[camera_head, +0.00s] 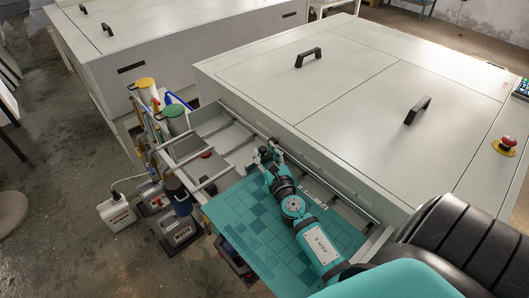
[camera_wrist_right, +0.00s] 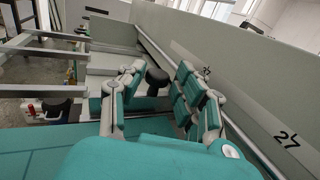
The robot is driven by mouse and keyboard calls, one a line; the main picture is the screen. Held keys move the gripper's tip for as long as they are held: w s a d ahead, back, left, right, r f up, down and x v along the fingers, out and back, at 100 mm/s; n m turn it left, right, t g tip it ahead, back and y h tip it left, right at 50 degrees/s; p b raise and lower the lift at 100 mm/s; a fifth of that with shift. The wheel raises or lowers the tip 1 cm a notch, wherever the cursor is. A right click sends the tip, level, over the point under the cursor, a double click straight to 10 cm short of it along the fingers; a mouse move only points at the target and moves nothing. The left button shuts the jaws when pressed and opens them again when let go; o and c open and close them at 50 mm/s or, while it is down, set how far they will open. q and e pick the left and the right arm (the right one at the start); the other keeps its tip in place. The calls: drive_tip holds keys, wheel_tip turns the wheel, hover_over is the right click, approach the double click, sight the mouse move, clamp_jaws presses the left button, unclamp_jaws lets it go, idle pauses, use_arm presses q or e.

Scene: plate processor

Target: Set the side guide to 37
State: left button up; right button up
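The side guide's black knob (camera_wrist_right: 157,77) stands between the two fingers of my right gripper (camera_wrist_right: 157,92) in the right wrist view, a little beyond the fingertips or level with them. I cannot tell whether either finger touches it; gaps show on both sides. In the head view my right gripper (camera_head: 268,155) is at the rail (camera_head: 335,185) along the machine's near side, by the same dark knob. The scale on the side face shows a sideways "27" (camera_wrist_right: 287,137) and a smaller, farther number that I cannot read. My left gripper is out of view.
A teal checkered plate (camera_head: 248,222) lies under my right arm. Grey crossbars (camera_head: 228,164) span the open feed bed. The machine's lid (camera_head: 350,75) is beyond the rail. Bottles and containers (camera_head: 178,228) stand on the floor at left. A red emergency button (camera_head: 508,142) is at right.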

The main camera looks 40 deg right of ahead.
drive_tip(key=v, duration=1.2)
drive_tip(key=shift+s+r, duration=0.1)
idle(0.4)
